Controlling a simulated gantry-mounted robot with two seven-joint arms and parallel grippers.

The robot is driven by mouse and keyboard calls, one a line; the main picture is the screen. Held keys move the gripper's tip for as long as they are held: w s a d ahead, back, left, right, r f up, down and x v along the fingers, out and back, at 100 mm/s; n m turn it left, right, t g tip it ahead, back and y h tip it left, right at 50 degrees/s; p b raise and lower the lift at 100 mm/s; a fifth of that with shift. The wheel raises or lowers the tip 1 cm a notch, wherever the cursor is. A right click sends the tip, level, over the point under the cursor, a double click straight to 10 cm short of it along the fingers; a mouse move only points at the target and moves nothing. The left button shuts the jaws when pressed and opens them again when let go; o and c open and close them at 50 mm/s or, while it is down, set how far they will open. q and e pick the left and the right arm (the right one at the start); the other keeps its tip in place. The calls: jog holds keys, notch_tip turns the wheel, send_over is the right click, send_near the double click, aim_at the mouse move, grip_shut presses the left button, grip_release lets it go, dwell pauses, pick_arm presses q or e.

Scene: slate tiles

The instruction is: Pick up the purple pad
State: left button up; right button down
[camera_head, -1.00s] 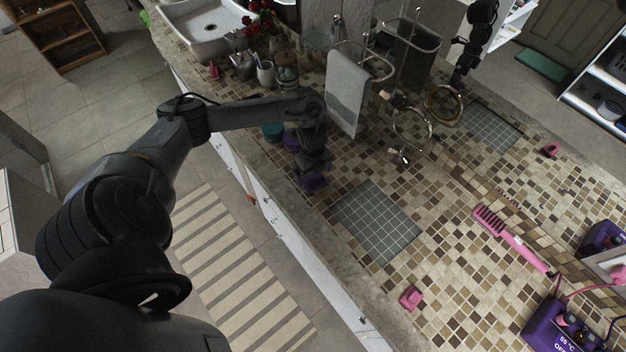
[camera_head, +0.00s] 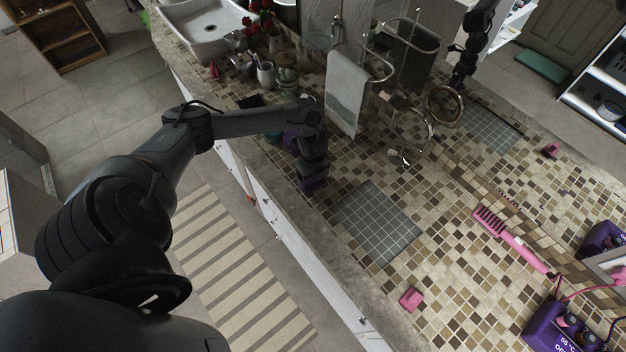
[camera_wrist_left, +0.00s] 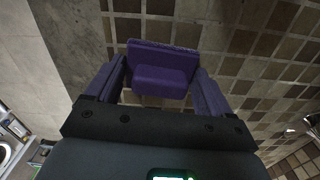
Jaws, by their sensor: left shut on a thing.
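The purple pad (camera_wrist_left: 160,75) sits between the two fingers of my left gripper (camera_wrist_left: 157,88) in the left wrist view. It is a block with a wider, flat plate at its far side. My left gripper (camera_head: 313,183) is shut on it, pointing down at the tiled counter close to its front edge. In the head view the fingers and wrist cover most of the pad. I cannot tell whether the pad touches the counter. My right gripper is not in view.
A slate-grey tile mat (camera_head: 378,222) lies right of the gripper. A grey towel (camera_head: 346,92) hangs on a stand behind. A pink block (camera_head: 411,298) and pink brush (camera_head: 512,240) lie to the right.

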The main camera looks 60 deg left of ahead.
pick_arm(q)
jog(key=shift+r, duration=0.1)
jog(key=shift+r, duration=0.4)
jog(key=r, duration=0.3)
jog(key=shift+w+d+r, duration=0.15)
jog(key=shift+d+r, duration=0.15)
jog(key=shift+r, duration=0.05)
jog(key=w+d+r+p, duration=0.3)
jog(key=d+r+p, duration=0.2)
jog(key=d, duration=0.5)
jog(key=shift+w+d+r, duration=0.15)
jog(key=shift+d+r, duration=0.15)
jog(key=shift+r, duration=0.35)
jog(key=o, duration=0.5)
jog(key=shift+c, duration=1.4)
